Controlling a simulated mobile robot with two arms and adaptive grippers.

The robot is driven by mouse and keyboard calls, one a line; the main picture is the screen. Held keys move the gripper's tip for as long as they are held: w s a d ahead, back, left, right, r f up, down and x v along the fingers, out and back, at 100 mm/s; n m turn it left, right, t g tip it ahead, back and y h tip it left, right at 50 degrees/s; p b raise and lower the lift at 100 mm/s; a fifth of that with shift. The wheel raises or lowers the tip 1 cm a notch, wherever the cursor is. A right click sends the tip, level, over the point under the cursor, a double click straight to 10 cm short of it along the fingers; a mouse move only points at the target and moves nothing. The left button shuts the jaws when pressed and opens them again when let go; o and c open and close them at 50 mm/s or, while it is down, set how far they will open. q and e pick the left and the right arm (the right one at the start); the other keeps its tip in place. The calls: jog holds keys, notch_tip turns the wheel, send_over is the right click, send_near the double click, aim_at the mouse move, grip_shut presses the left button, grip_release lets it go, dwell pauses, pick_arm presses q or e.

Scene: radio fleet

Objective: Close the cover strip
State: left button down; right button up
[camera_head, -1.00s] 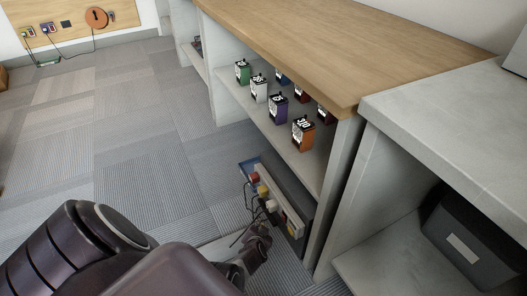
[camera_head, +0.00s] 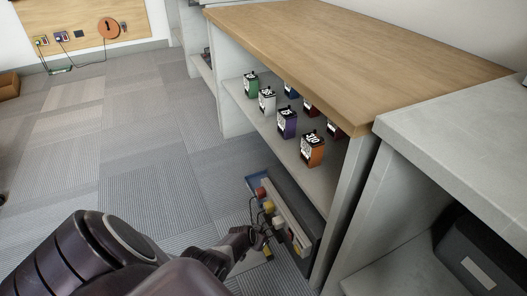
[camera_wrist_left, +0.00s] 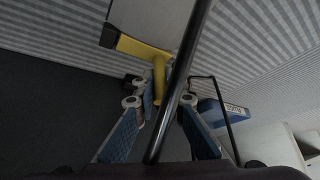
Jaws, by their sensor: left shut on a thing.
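A low dark unit (camera_head: 312,226) stands at floor level below the shelf, with a pale strip (camera_head: 287,213) along it and red and yellow plugs with black cables at its front. My left gripper (camera_head: 264,243) is beside its near end, low over the carpet. In the left wrist view, the blue-padded fingers (camera_wrist_left: 160,108) are closed around the lower end of a yellow handle (camera_wrist_left: 158,72). The handle joins the edge of a pale grey piece (camera_wrist_left: 160,18), which may be the cover strip. The exact contact is partly hidden. My right gripper is out of view.
A black cable or bar (camera_wrist_left: 178,85) crosses close to the left wrist camera. Several coloured labelled boxes, including an orange one (camera_head: 312,150), stand on the shelf above. A grey cabinet (camera_head: 405,215) is at the right. The carpet (camera_head: 130,150) at left is clear.

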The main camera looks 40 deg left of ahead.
pick_arm(q)
jog(key=shift+a+f, duration=0.1)
jog(key=shift+f, duration=0.05)
dwell(0.5)
jog(key=c, duration=2)
grip_release()
jog(key=shift+o, duration=0.2)
jog(key=v, duration=1.2)
jog(key=shift+w+a, duration=0.1)
jog(key=shift+a, duration=0.05)
